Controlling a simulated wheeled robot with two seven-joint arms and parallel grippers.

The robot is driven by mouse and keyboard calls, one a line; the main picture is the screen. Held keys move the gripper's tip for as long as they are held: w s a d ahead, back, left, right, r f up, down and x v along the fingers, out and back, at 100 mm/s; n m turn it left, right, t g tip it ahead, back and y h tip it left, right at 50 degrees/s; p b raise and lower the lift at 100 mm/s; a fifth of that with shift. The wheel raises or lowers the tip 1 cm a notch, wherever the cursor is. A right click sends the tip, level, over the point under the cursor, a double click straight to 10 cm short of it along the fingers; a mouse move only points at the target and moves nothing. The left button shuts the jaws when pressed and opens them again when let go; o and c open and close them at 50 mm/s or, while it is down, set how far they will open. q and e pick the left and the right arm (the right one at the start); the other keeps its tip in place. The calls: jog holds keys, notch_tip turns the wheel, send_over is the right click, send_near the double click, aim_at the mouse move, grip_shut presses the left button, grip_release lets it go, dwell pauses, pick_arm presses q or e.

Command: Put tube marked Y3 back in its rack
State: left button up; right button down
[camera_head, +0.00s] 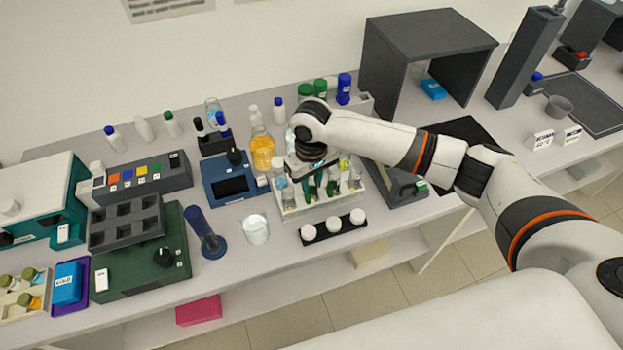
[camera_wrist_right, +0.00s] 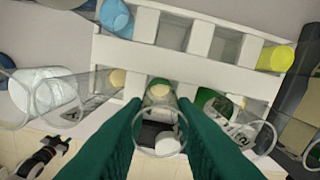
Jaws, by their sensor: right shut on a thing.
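My right gripper (camera_head: 320,186) is over the white tube rack (camera_head: 318,207) in the head view, pointing down. In the right wrist view its two green fingers (camera_wrist_right: 160,135) are shut on a clear glass tube (camera_wrist_right: 158,136), whose open rim faces the camera. The white rack (camera_wrist_right: 262,83) is beyond the held tube. I cannot tell whether its lower end is in a rack hole. No Y3 mark is readable on it. Other clear tubes stand on both sides, one at left (camera_wrist_right: 62,98) and one with a label at right (camera_wrist_right: 237,127). My left gripper is out of view.
A black strip with three white-capped jars (camera_head: 333,226) is in front of the rack. A glass beaker (camera_head: 255,229) and a blue cylinder (camera_head: 206,236) stand to the left. An orange-filled bottle (camera_head: 262,150) is behind. A dark grey hood (camera_head: 425,38) is at back right.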

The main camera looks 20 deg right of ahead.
jog(key=shift+f, duration=0.3)
jog(key=c, duration=1.1)
grip_release()
notch_tip(320, 180, up, 12)
jog(key=b, duration=0.2)
